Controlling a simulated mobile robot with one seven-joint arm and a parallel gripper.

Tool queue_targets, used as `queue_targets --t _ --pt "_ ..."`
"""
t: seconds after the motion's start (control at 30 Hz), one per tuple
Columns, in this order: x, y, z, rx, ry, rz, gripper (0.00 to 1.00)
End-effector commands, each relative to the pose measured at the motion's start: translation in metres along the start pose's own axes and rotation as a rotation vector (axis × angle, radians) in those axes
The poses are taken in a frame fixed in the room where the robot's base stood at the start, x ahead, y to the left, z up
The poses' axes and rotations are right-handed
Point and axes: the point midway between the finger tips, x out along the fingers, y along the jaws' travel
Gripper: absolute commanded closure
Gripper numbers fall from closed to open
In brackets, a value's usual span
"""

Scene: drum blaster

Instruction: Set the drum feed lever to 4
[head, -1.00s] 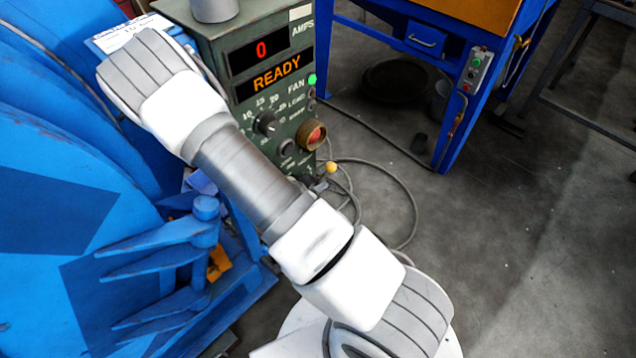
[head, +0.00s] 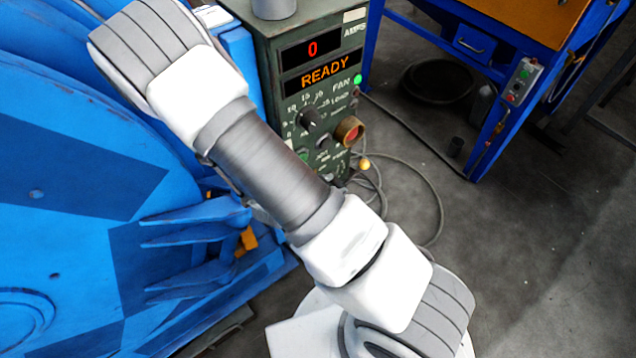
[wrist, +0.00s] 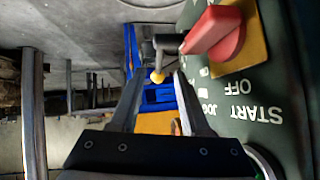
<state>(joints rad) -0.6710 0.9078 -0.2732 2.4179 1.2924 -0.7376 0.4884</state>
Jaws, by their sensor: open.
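The lever with a yellow ball knob (wrist: 157,76) juts on a dark rod from the green control box (wrist: 250,65) in the wrist view. In the head view the yellow knob (head: 364,164) shows low on the right side of the control box (head: 262,62). My gripper (wrist: 160,83) is open and empty. The knob appears between its fingertips; I cannot tell how far beyond them it lies. The gripper is hidden behind my arm in the head view. The display (head: 312,49) reads 0, and the one below reads READY. No lever scale is legible.
A red switch handle (wrist: 215,30) on a yellow plate, marked START, JOG and OFF, sits close to the right finger. A blue machine (head: 75,210) fills the left. A blue-legged bench (head: 490,125) stands at the back right. Cables lie on the floor; the right floor is clear.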

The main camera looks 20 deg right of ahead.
Motion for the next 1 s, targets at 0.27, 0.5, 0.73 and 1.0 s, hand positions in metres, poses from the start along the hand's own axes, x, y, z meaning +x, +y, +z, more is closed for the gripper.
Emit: queue_targets --t 0.27,0.5,0.73,1.0 --pt "-0.059 -0.002 -0.002 0.000 -0.001 -0.003 0.54" --pt "-0.076 -0.001 0.000 0.000 0.000 -0.001 0.54" --pt "-0.076 0.000 0.000 0.001 0.000 0.000 0.54" --pt "-0.052 0.012 0.028 -0.017 -0.092 0.081 0.97"
